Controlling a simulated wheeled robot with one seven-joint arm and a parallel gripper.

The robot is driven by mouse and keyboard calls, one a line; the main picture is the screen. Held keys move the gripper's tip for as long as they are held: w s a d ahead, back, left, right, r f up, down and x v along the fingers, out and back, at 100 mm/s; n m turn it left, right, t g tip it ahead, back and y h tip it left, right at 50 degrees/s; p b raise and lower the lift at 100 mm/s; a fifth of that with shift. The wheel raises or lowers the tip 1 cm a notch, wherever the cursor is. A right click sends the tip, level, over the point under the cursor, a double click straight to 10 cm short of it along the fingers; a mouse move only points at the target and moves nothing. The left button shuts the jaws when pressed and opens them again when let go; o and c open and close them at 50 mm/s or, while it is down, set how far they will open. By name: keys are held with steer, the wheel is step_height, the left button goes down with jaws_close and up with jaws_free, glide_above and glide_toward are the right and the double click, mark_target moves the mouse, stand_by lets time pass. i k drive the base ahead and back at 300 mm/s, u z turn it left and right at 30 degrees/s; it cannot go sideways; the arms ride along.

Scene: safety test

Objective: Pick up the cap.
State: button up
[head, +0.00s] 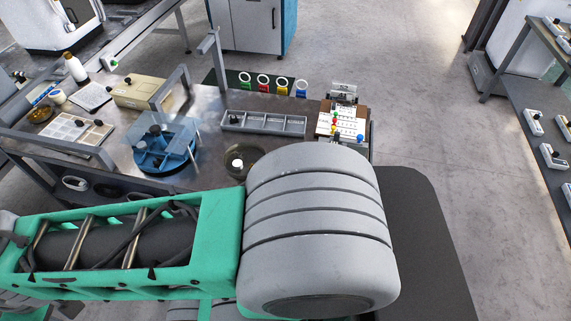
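I cannot tell for sure which thing is the cap. A small white round piece (238,163) on a dark round dish near the table's front may be one, but it is too small to be certain. Several small dark knob-like pieces also show, one on a beige box (140,92) and one on a blue round fixture (163,150). My green and grey arm crosses the lower part of the view and hides part of the table's front. My gripper is not in view.
A metal table (205,103) holds a grey compartment tray (264,123), coloured rings (263,82), a board with coloured pegs (341,122), a white bottle (75,67) and a pale divided tray (75,132). A raised frame (170,88) stands over its left part. Open floor (415,110) lies right.

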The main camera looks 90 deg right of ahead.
mark_target(237, 164)
steer(key=k, duration=1.3)
steer(key=z, duration=0.2)
